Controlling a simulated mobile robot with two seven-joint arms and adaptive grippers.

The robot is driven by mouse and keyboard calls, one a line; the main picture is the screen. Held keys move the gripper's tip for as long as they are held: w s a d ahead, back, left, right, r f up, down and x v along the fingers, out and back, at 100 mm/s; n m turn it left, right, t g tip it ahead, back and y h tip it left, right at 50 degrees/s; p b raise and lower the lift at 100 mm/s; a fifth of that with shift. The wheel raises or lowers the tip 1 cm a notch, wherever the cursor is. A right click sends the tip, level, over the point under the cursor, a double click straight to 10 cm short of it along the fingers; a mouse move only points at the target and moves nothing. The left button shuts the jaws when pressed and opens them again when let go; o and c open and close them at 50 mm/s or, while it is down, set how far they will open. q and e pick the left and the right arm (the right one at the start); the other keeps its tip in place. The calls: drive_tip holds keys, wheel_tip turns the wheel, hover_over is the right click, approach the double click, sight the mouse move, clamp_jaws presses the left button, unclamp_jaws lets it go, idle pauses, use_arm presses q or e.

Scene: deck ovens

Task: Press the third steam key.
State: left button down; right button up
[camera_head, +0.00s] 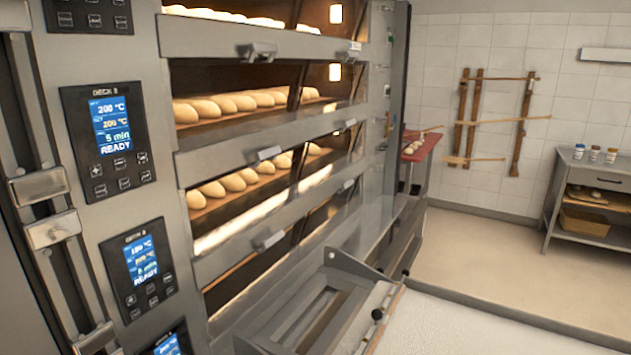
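A column of dark control panels runs down the left side of the deck oven. The top panel (88,15) is cut off by the frame and shows only keys. The panel below it (108,142) has a blue screen reading 200 °C, 5 min and READY, with small keys under it. A lower panel (139,268) also has a lit screen reading READY and keys below. Part of a bottom panel (168,342) shows at the lower edge. The key symbols are too small for me to tell which are steam keys. Neither of my grippers is in view.
Oven decks with glass doors hold pale loaves (238,104). Door handles (257,50) stick out from the front. A metal loader frame (320,312) and a white surface (480,325) stand low in front. A side table (590,195) is at far right, with clear floor before it.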

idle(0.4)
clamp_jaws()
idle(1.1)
